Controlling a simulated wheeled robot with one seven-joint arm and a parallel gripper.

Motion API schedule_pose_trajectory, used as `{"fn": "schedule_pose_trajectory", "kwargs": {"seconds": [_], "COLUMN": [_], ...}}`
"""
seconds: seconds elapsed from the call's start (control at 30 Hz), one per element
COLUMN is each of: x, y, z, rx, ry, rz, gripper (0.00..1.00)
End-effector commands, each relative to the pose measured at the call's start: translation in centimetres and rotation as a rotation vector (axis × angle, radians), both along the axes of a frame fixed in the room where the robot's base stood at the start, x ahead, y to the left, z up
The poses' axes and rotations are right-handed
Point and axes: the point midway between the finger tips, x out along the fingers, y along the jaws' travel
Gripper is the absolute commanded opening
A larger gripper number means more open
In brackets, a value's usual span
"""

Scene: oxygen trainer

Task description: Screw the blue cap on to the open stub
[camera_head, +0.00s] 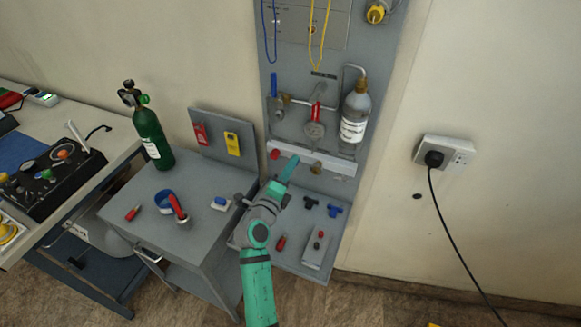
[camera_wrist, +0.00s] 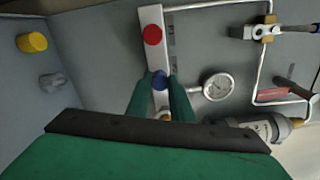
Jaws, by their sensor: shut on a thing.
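The blue cap (camera_wrist: 160,80) sits between the fingertips of my gripper (camera_wrist: 161,79), which is shut on it. It is in front of the white bar (camera_wrist: 154,55) on the grey panel; whether it touches or sits on a stub is hidden behind the cap. In the head view my gripper (camera_head: 293,160) reaches the middle of the bar (camera_head: 340,170), and the cap cannot be made out there. A red cap (camera_wrist: 152,35) is on the bar to one side, also seen in the head view (camera_head: 275,154). A brass fitting (camera_head: 316,168) is on the other side.
A round gauge (camera_wrist: 218,86) and a grey bottle (camera_head: 355,112) are close by on the panel. Below, a shelf holds a blue fitting (camera_head: 335,211) and a dark fitting (camera_head: 310,202). A green cylinder (camera_head: 151,135) stands on the cabinet at left.

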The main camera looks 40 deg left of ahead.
Motion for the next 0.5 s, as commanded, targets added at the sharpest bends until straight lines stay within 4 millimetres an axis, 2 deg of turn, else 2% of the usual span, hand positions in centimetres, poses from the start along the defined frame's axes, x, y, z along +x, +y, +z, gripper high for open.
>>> {"fn": "schedule_pose_trajectory", "kwargs": {"seconds": [0.3,0.5], "x": [0.02,0.03], "y": [-0.05,-0.05], "z": [0.08,0.09], "rx": [0.249,0.269], "ry": [0.059,0.064], "rz": [0.0,0.0], "gripper": [0.01,0.01]}}
